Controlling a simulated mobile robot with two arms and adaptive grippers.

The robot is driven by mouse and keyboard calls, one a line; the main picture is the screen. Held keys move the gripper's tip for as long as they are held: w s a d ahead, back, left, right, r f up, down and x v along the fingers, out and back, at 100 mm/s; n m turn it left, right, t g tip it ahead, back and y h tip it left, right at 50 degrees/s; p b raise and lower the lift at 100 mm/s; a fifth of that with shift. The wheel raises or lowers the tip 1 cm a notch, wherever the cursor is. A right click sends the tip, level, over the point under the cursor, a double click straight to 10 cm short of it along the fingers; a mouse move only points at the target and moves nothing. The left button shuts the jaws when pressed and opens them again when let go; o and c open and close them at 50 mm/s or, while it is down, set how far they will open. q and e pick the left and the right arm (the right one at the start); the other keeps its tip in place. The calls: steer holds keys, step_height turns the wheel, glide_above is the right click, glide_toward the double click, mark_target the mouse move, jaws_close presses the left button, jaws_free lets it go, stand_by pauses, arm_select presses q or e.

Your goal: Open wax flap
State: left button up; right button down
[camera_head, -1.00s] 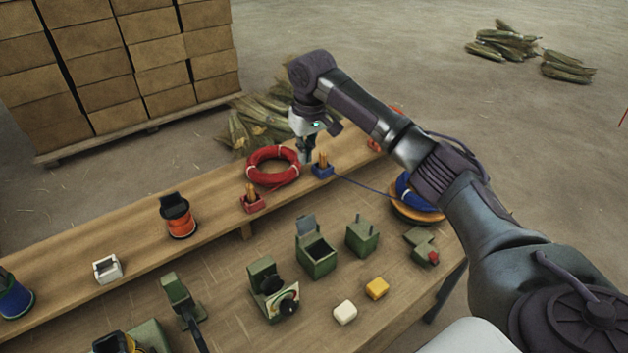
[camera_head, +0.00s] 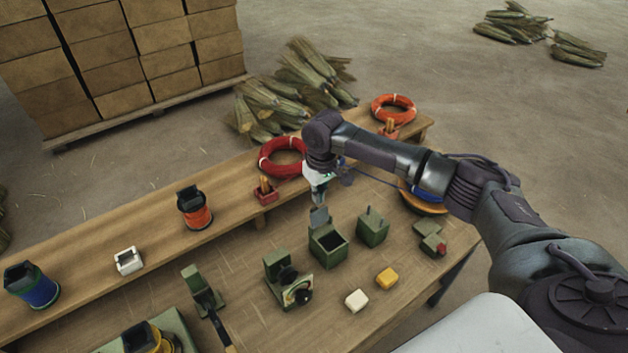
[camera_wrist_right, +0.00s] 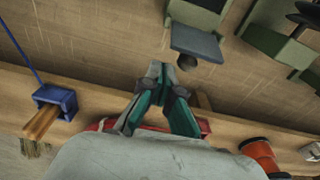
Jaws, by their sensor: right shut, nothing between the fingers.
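A green open-topped box (camera_head: 328,250) with a dark inside stands on the near bench. Its grey flap (camera_head: 319,217) is raised at the back edge, leaving the top uncovered. My right gripper (camera_head: 319,198) points down just behind and above the flap, shut and empty. In the right wrist view the flap (camera_wrist_right: 195,42) lies just beyond the shut fingertips (camera_wrist_right: 160,72), with a small dark knob (camera_wrist_right: 187,62) beside them. I cannot tell whether they touch. A white block (camera_head: 357,301) and a yellow block (camera_head: 387,278) lie in front of the box. My left gripper is not in view.
A green box with a post (camera_head: 372,228) stands right of the open box, a green crank device (camera_head: 287,280) left of it. A red coil (camera_head: 282,157) and a red holder (camera_head: 265,190) are on the raised shelf. A blue holder (camera_wrist_right: 54,104) shows in the wrist view.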

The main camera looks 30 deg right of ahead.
mark_target(327, 210)
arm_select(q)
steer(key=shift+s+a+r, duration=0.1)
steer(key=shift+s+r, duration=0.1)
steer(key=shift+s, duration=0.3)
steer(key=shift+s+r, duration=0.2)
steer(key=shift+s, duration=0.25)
arm_select(e)
steer(key=shift+s+d+r, duration=0.1)
steer(key=shift+s+r, duration=0.1)
steer(key=shift+s, duration=0.7)
arm_select(q)
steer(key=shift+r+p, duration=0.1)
steer(key=shift+p, duration=0.2)
